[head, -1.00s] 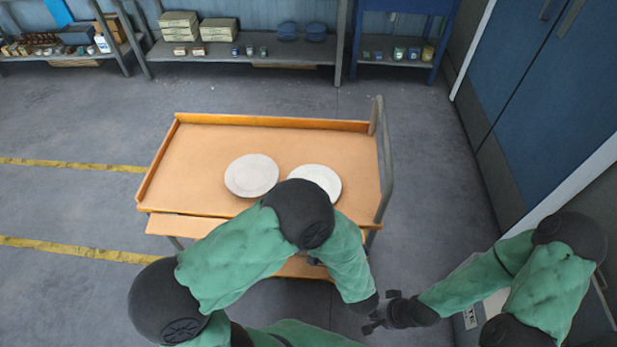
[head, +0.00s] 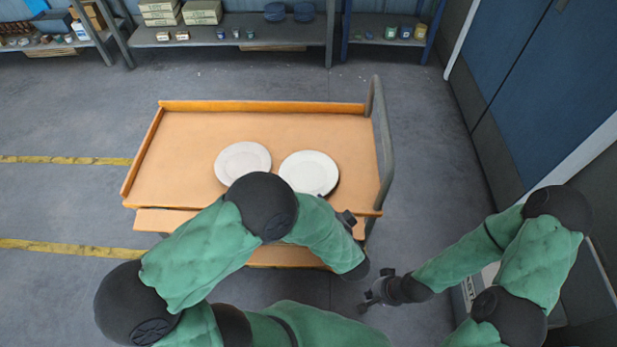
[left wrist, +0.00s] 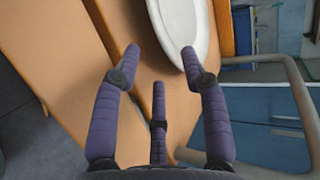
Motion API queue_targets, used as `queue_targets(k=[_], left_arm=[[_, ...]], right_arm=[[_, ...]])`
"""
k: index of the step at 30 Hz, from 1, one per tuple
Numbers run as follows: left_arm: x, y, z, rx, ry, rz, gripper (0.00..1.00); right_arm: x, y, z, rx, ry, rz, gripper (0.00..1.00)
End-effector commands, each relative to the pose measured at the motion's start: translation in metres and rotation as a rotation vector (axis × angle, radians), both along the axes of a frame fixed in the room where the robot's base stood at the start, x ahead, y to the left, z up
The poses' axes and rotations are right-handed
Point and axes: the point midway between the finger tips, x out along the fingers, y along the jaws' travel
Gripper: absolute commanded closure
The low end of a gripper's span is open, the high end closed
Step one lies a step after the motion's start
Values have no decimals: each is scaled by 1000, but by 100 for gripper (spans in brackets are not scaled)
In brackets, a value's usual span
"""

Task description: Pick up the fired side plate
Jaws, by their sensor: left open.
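Two round plates lie side by side on the orange cart top. The left plate (head: 243,161) is slightly duller; the right plate (head: 309,172) looks whiter. I cannot tell for sure which one is fired. My left gripper (head: 346,218) is mostly hidden by its own arm, just in front of the right plate. In the left wrist view my left gripper (left wrist: 160,52) has its fingers spread and empty. A white plate (left wrist: 184,28) lies just beyond, its near rim by the right fingertip. My right gripper (head: 376,293) hangs low, right of the cart; its jaws are unclear.
The cart top (head: 180,150) has a raised rim at the back and left, and a grey handle (head: 381,140) at its right end. Its left part is clear. Shelves (head: 235,32) stand along the back wall. Blue doors (head: 545,90) are at the right.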

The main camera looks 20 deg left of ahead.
Motion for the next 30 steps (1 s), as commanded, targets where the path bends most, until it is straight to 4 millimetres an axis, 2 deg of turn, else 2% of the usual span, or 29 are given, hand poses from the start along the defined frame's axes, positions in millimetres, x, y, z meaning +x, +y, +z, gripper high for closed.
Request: queue_targets(k=[3, 9, 19, 20, 24, 30], left_arm=[[12, 11, -7, -3, -1, 5, 57], [28, 23, -14, -2, 0, 2, 57], [33, 26, -14, 0, 1, -1, 57], [33, 26, -14, 0, 1, -1, 62], [33, 26, -14, 0, 1, -1, 100], [33, 26, -13, -1, -2, 0, 100]], right_arm=[[0, 0, -15, 0, 0, 0, 100], [0, 0, -28, 0, 0, 0, 100], [0, 0, -28, 0, 0, 0, 100], [0, 0, -28, 0, 0, 0, 100], [0, 0, -28, 0, 0, 0, 100], [0, 0, -28, 0, 0, 0, 100]])
